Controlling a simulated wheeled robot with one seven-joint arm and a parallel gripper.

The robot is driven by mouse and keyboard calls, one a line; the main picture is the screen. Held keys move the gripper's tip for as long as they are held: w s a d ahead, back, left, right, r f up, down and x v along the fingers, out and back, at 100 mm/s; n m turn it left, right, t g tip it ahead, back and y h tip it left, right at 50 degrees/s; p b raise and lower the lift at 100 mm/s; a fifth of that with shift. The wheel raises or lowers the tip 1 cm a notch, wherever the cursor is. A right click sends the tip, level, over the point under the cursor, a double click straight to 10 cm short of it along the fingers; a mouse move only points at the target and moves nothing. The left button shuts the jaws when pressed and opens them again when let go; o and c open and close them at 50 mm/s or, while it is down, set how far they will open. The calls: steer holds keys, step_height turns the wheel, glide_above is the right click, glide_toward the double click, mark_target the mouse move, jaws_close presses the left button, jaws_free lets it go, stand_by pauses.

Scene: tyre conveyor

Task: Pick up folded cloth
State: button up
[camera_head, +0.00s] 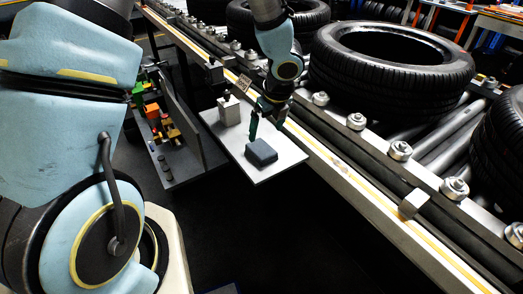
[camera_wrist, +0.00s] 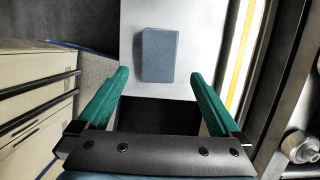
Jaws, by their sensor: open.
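The folded cloth (camera_head: 261,152) is a small blue-grey block lying flat on a light grey shelf plate (camera_head: 282,166) beside the conveyor. In the wrist view the cloth (camera_wrist: 158,55) lies on the pale plate (camera_wrist: 192,85), ahead of my gripper and roughly centred between the fingers. My gripper (camera_wrist: 158,96) is open, with two green fingers spread wide and nothing between them. In the head view my gripper (camera_head: 254,122) is just behind the cloth, above the plate; part of it is hidden by the wrist. It appears apart from the cloth.
A pale box-like holder (camera_head: 229,110) stands on the plate's far left corner. A dark rack with coloured items (camera_head: 160,122) is left of it. The conveyor rail (camera_head: 345,178) runs along the right, carrying large tyres (camera_head: 392,68). A drawer cabinet (camera_wrist: 38,100) shows at left in the wrist view.

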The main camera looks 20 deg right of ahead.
mark_target(261, 147)
steer(key=x, duration=0.8)
steer(key=shift+f+p, duration=0.2)
steer(key=shift+p, duration=0.15)
steer(key=shift+c, duration=0.2)
steer(key=c, duration=1.3)
steer(key=shift+r, duration=0.6)
step_height(261, 147, up, 2)
steer(key=s+a+b, duration=0.1)
steer(key=a+b, duration=0.1)
steer(key=a, duration=0.4)
steer(key=s+a+b, duration=0.1)
steer(key=a+b, duration=0.2)
steer(key=a, duration=0.3)
steer(key=s+a+b, duration=0.1)
steer(key=a+b, duration=0.2)
steer(key=a, duration=0.2)
steer(key=shift+s+a+r, duration=0.2)
steer(key=shift+a, duration=0.2)
